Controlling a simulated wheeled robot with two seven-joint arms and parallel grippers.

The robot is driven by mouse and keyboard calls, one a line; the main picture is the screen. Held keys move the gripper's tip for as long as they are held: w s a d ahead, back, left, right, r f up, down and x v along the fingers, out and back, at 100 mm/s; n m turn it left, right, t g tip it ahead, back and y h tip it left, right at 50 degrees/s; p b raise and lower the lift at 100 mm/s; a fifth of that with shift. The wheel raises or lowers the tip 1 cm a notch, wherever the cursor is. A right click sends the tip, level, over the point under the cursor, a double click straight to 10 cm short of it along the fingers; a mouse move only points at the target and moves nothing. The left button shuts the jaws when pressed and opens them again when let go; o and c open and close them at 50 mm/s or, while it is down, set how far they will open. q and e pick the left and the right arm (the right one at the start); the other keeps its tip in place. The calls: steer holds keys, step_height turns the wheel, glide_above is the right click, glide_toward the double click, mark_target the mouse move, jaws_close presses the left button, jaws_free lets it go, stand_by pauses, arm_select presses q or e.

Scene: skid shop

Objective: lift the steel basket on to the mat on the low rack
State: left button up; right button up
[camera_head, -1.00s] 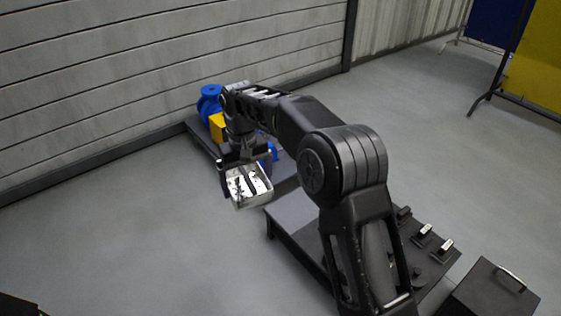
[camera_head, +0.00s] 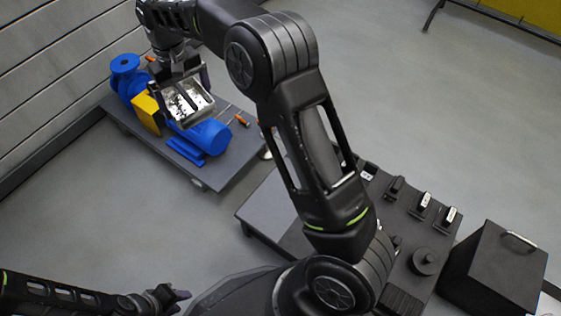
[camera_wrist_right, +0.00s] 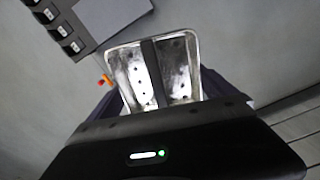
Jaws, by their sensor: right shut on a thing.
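The steel basket (camera_head: 194,110) is a small open metal tray with a dark bar across it. My right gripper (camera_head: 184,84) is shut on it and holds it in the air in front of the blue pump. In the right wrist view the basket (camera_wrist_right: 178,85) shows its perforated inside, with the bar down its middle. A low dark rack (camera_head: 405,235) stands at the right, with a plain grey mat-like area (camera_head: 272,208) at its left end, partly hidden by my right arm. My left gripper (camera_head: 180,299) is at the lower left, empty and seemingly open, away from the basket.
A blue pump with a yellow guard (camera_head: 147,112) sits on a dark skid (camera_head: 215,180) behind the basket. Several black fixtures (camera_head: 424,200) stand on the rack's right part. A black box (camera_head: 495,265) stands right of it. Open floor lies between skid and rack.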

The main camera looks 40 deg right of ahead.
steer(key=shift+w, duration=0.1)
steer(key=s+d+f+n, duration=0.1)
steer(key=s+d+f, duration=0.35)
steer(key=f, duration=0.35)
steer(key=s+d+f+b, duration=0.1)
steer(key=s+d+f, duration=0.2)
steer(key=d+f, duration=0.35)
steer(key=s+d+f+n, duration=0.1)
steer(key=s+d+f, duration=0.3)
steer(key=f, duration=0.5)
steer(key=s+f+n, duration=0.1)
steer(key=s+f, duration=0.4)
steer(key=s, duration=0.2)
steer(key=shift+s+d+f, duration=0.2)
steer(key=shift+d+f, duration=0.1)
steer(key=shift+f, duration=0.05)
steer(key=shift+f+b, duration=0.2)
steer(key=shift+b, duration=0.2)
steer(key=shift+f+b, duration=2.65)
steer(key=shift+f, duration=0.65)
